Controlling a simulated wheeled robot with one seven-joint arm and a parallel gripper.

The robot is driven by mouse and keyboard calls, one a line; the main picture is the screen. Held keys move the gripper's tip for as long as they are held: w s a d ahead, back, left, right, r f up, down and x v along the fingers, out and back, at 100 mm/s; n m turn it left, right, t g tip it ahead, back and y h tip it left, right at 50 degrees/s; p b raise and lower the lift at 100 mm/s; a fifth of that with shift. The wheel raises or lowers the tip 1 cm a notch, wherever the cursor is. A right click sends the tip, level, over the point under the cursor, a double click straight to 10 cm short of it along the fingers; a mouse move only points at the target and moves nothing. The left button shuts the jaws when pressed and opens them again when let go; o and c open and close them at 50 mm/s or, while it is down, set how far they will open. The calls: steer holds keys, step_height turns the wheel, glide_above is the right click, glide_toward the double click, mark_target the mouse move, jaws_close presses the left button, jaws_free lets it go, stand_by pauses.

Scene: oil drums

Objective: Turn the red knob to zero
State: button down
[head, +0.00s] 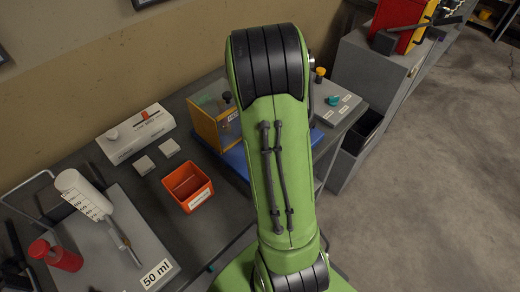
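I cannot make out a clear red knob with a zero mark. A small red piece (145,114) sits on a white scaled box (137,134) at the back of the bench, left of my arm. A grey panel right of my arm carries a teal knob (333,101). My green arm fills the middle and hides part of the bench. My gripper is not in view.
A white graduated cylinder (84,192) is tilted over the grey board. An orange bin (188,187) and two small pale blocks stand on the bench. A yellow-framed clear box (205,125) is just left of my arm. Grey cabinets stand at right; the floor beyond is open.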

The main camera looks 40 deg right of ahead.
steer(key=shift+r+n, duration=0.1)
steer(key=shift+n, duration=0.2)
steer(key=c, duration=1.1)
jaws_free()
step_height(320, 180, up, 16)
steer(key=p, duration=0.4)
steer(key=shift+f, duration=0.2)
